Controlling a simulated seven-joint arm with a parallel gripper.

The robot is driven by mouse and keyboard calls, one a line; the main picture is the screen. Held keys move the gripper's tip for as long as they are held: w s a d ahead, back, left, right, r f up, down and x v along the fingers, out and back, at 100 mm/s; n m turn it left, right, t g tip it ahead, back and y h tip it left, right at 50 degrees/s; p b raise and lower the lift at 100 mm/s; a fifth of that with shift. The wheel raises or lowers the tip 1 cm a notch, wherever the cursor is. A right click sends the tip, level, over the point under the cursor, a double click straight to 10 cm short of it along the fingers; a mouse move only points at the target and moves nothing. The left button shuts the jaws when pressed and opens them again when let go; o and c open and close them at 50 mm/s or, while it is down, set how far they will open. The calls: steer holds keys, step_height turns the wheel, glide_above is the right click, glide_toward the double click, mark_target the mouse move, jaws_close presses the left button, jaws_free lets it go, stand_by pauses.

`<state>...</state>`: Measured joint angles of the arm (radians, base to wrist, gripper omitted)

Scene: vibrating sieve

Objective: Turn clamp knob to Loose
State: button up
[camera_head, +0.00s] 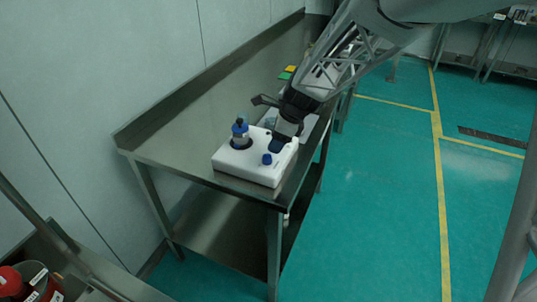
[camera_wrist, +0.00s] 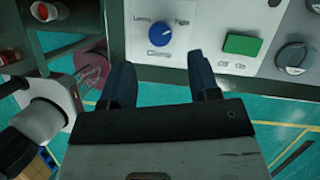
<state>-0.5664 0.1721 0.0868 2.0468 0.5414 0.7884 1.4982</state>
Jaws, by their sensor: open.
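In the wrist view, the clamp knob (camera_wrist: 160,34) is round and blue, with a pale mark on its face. It sits on a white panel with one label at its upper left, "Tight" at its upper right and "Clamp" below. My gripper (camera_wrist: 161,80) is open, its two dark fingers apart and nothing between them. The knob appears just beyond the fingertips, centred between them and apart from them. In the head view, my gripper (camera_head: 277,146) points down over a white unit (camera_head: 240,172); a small blue knob (camera_head: 267,159) on it shows beside the fingers.
A green button (camera_wrist: 240,44) and a grey knob (camera_wrist: 292,57) lie right of the clamp knob. In the head view, a blue-topped part (camera_head: 240,131) rises from the white unit, left of my gripper. The steel table (camera_head: 180,138) has clear room on the left.

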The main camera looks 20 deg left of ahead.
mark_target(267, 156)
steer(key=shift+x, duration=3.3)
steer(key=c, duration=0.9)
